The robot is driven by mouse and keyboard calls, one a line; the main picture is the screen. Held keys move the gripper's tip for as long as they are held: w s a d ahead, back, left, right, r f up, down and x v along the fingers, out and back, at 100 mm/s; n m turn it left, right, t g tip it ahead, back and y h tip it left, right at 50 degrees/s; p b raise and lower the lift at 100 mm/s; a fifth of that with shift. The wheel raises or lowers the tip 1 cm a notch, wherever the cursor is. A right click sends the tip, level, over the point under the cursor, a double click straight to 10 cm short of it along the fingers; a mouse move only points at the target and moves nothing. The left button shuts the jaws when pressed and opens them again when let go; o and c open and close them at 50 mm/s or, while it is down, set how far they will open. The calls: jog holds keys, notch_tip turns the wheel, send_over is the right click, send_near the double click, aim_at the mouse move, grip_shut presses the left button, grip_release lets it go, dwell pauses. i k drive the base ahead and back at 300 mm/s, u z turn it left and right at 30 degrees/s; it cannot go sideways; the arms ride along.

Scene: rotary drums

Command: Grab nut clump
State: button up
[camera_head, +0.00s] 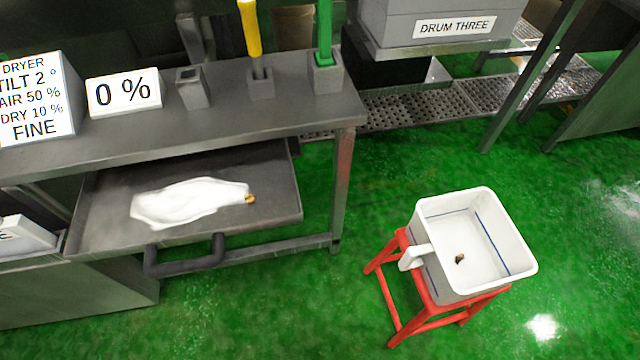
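A small brown lump that looks like a nut clump (250,199) lies at the right end of a patch of white powder (185,203) in a pulled-out grey drawer tray (285,205) under the steel table. Another small brown piece (460,259) lies on the floor of a white bin (428,207), which stands on a red stool (432,300). I cannot tell whether the two pieces are the same kind of thing. My gripper is not in view.
The steel table (215,130) bears a "0 %" sign (125,92), a dryer sign (35,97), and holders with yellow (250,28) and green (325,30) handles. The tray's dark handle (187,258) sticks out in front. Green floor (385,165) between table and stool is clear.

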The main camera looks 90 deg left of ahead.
aim_at(249, 198)
jog(key=z, duration=0.2)
jog(key=k, duration=1.5)
jog(key=u, duration=1.8)
